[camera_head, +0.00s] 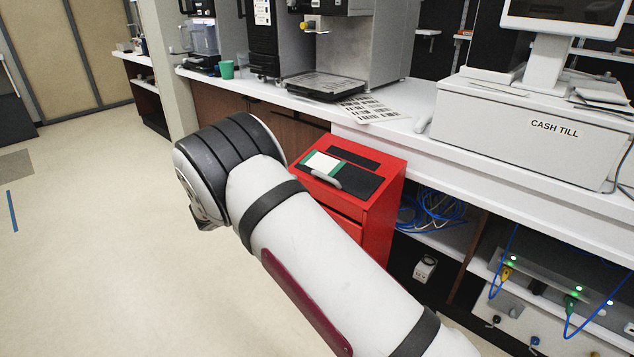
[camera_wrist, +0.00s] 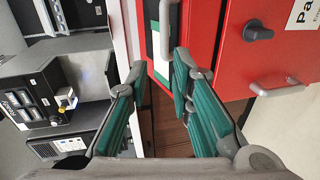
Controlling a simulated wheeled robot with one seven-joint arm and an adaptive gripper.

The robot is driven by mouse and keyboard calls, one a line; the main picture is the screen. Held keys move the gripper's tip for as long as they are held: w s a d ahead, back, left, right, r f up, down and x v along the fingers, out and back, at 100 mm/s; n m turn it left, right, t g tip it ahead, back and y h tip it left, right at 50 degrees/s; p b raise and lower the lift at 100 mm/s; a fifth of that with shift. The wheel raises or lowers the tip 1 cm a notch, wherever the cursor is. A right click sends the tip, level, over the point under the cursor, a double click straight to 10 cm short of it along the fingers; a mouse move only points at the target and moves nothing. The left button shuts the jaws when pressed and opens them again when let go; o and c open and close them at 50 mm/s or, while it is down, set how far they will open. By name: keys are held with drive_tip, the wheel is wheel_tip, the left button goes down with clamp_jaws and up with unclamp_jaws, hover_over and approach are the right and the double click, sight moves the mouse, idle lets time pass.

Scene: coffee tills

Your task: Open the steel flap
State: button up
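No part in either view is plainly a bare steel flap. The red cabinet (camera_head: 378,228) stands against the counter. Its sloped top carries a dark panel (camera_head: 362,184) with a grey handle (camera_head: 326,179) and a green-edged white label (camera_head: 322,162). In the wrist view the red cabinet (camera_wrist: 232,70) fills the upper right, with a black knob (camera_wrist: 258,31) and a grey bar handle (camera_wrist: 277,88) on its front. My gripper (camera_wrist: 160,64) is open, its green fingers apart with nothing between them. In the head view my arm hides the gripper and part of the cabinet.
The white counter (camera_head: 430,143) runs behind the cabinet, with a coffee machine (camera_head: 372,45), a green cup (camera_head: 227,69) and the cash till (camera_head: 530,120) on it. Blue cables (camera_head: 432,208) hang in the shelf right of the cabinet. The floor (camera_head: 95,240) at the left is clear.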

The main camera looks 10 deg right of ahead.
sight(321, 176)
drive_tip(key=b+x, duration=0.1)
drive_tip(key=x, duration=0.3)
drive_tip(key=b+x, duration=0.1)
drive_tip(key=x, duration=0.4)
drive_tip(key=b+x, duration=0.2)
drive_tip(key=x, duration=0.3)
drive_tip(key=shift+s+f, duration=0.25)
drive_tip(key=shift+f, duration=0.05)
clamp_jaws()
